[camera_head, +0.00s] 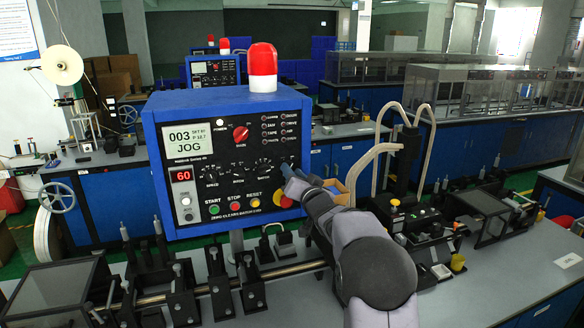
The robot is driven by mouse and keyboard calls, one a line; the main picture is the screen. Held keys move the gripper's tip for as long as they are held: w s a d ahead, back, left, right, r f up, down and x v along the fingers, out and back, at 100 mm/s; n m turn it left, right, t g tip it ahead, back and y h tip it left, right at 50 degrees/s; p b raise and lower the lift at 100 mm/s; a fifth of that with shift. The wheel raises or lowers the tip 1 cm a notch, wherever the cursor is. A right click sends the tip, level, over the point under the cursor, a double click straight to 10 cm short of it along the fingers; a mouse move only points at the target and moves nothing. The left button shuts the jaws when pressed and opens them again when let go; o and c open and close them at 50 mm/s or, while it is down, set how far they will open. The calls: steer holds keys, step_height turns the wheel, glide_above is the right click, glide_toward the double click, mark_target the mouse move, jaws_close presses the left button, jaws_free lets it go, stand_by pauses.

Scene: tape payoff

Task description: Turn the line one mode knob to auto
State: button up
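A red knob (241,134) sits at the panel's upper middle. Black knobs sit in a row below, including a left one (210,172) and a middle one (237,170); their labels are too small to read fully. My gripper (288,174) is at the right end of this row, in front of the panel's right edge. It hides part of the panel there. I cannot tell whether it touches a knob, which knob is the mode knob, or whether its fingers are open.
Green, red and yellow buttons (235,205) line the panel's bottom. A red emergency button on yellow (283,201) is just below my gripper. A red beacon (263,68) tops the box. Similar boxes (212,70) stand behind. Black fixtures (180,290) fill the bench in front.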

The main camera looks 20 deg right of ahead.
steer(key=shift+w, duration=0.6)
jaws_close()
steer(key=shift+f+n+b, duration=0.1)
steer(key=shift+n+b, duration=0.2)
steer(key=shift+n, duration=0.2)
steer(key=n+b, duration=0.6)
steer(key=n, duration=0.5)
steer(key=shift+b, duration=0.3)
